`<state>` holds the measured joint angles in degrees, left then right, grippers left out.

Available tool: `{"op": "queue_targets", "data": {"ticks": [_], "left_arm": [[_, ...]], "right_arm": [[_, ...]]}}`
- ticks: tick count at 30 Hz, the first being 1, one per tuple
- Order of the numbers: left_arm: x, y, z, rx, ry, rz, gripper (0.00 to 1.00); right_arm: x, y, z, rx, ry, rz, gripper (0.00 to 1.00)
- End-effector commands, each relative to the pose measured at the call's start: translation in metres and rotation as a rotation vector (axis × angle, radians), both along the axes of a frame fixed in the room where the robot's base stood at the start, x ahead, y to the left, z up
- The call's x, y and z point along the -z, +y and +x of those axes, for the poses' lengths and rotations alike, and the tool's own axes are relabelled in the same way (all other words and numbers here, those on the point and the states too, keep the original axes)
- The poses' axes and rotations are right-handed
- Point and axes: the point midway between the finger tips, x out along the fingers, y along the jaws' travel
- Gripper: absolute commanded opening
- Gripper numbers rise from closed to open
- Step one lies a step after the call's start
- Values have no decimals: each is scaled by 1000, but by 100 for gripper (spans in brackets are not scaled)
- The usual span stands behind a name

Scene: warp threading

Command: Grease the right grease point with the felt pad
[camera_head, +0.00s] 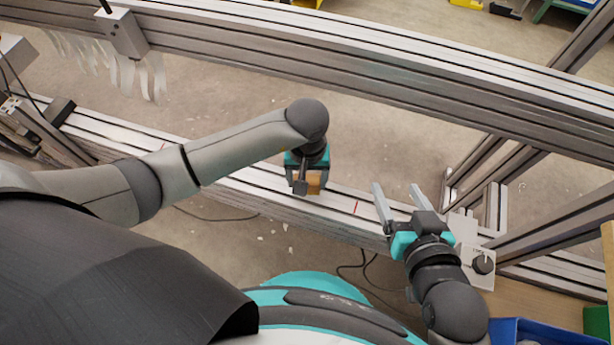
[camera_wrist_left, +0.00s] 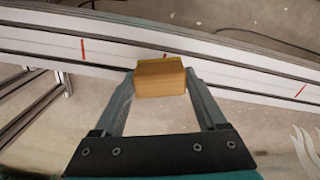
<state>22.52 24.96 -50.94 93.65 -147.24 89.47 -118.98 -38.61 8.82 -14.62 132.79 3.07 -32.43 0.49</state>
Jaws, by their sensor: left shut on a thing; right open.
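The felt pad, a tan block (camera_head: 314,182), is in my left gripper (camera_head: 306,178), just above or at the long rail; I cannot tell if it touches. In the left wrist view the block (camera_wrist_left: 160,78) sits between both fingers of that gripper (camera_wrist_left: 160,82), with a thin yellow edge at its far side. A red mark (camera_head: 356,207) lies on the rail to the right of the pad; it also shows left of the block in the left wrist view (camera_wrist_left: 83,48). Another red mark (camera_wrist_left: 165,56) shows just behind the block. My right gripper (camera_head: 398,196) is open and empty.
The long metal rail (camera_head: 240,187) runs across under the left gripper. A higher beam (camera_head: 370,78) crosses behind. White strips (camera_head: 125,72) hang at upper left. A control box with a black knob (camera_head: 482,264) stands right of my right gripper. A blue bin (camera_head: 545,332) is at lower right.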

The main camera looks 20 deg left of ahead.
Motion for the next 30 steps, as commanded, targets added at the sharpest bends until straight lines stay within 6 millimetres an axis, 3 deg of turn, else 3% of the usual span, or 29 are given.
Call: {"op": "queue_targets", "data": {"ticks": [30], "left_arm": [[16,0,0,0,-1,0,30]], "right_arm": [[14,0,0,0,0,0,72]]}}
